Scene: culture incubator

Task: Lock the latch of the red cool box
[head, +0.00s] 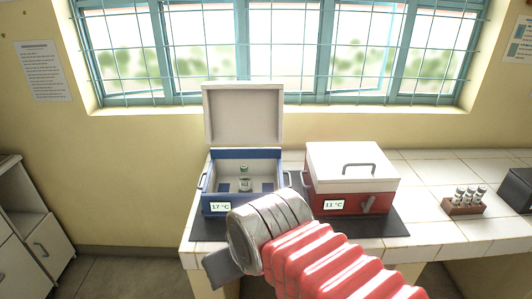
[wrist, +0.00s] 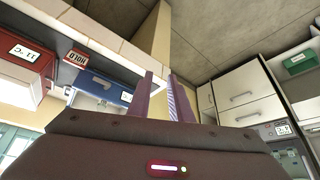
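The red cool box (head: 342,182) stands on the dark mat on the tiled counter, its white lid (head: 350,158) closed. Its grey latch (head: 367,204) is on the front, right of the 11 °C display, and looks tilted. The box also shows at the left of the wrist view (wrist: 38,75), where I cannot make out the latch. My gripper (head: 216,268) is at the lower left in the head view, in front of the counter and apart from the box. In the wrist view its two fingers (wrist: 160,80) stand close together with nothing seen between them; their gap is unclear.
A blue cool box (head: 228,203) with its lid up and a small vial inside stands left of the red one. A rack of tubes (head: 464,202) and a dark box (head: 518,188) are at the right. White cabinets (head: 30,225) stand at the left.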

